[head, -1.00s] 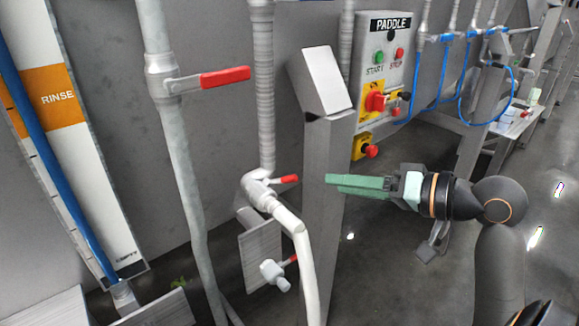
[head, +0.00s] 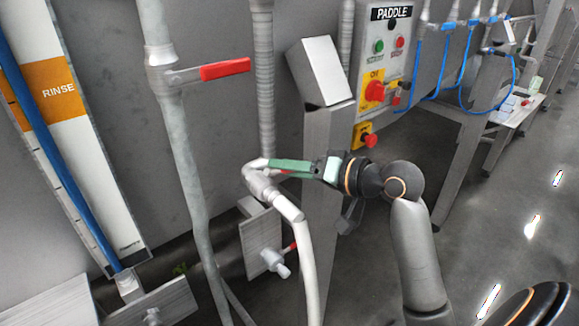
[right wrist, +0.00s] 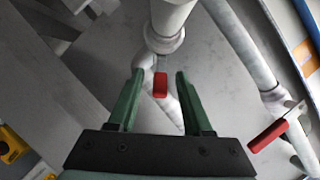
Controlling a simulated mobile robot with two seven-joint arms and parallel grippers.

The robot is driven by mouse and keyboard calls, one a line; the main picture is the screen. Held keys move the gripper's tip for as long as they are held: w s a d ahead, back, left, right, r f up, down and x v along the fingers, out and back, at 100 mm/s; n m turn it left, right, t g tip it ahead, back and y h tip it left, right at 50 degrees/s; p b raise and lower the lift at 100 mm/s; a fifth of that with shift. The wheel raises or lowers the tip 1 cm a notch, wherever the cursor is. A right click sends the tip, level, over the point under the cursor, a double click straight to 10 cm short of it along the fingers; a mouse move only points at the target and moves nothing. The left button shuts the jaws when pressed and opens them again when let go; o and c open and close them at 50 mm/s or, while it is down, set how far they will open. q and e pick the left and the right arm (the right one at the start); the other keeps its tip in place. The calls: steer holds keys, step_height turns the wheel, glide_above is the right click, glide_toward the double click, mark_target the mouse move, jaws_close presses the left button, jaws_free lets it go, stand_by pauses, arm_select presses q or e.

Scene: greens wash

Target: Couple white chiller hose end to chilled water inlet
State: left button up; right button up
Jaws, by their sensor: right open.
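The white hose (head: 308,265) rises from the bottom and meets a white pipe fitting (head: 262,186) in the head view; I cannot tell if the joint is locked. A red lever sits at this fitting, mostly behind my gripper in the head view; a red lever (right wrist: 160,85) shows between the fingers in the right wrist view. My right gripper (head: 270,165) is open, its green fingers at the fitting's top; it also shows in the right wrist view (right wrist: 158,75). A white stub fitting (head: 274,262) with a red lever (head: 290,247) is lower, by a metal plate. My left gripper is not in view.
A grey post with a slanted top (head: 322,72) stands just right of the fitting. A grey pipe with a red-handled valve (head: 225,69) stands to the left. The PADDLE control box (head: 385,55) and blue hoses (head: 480,95) are behind at right.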

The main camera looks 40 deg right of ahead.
jaws_close()
stand_by(0.3)
stand_by(0.3)
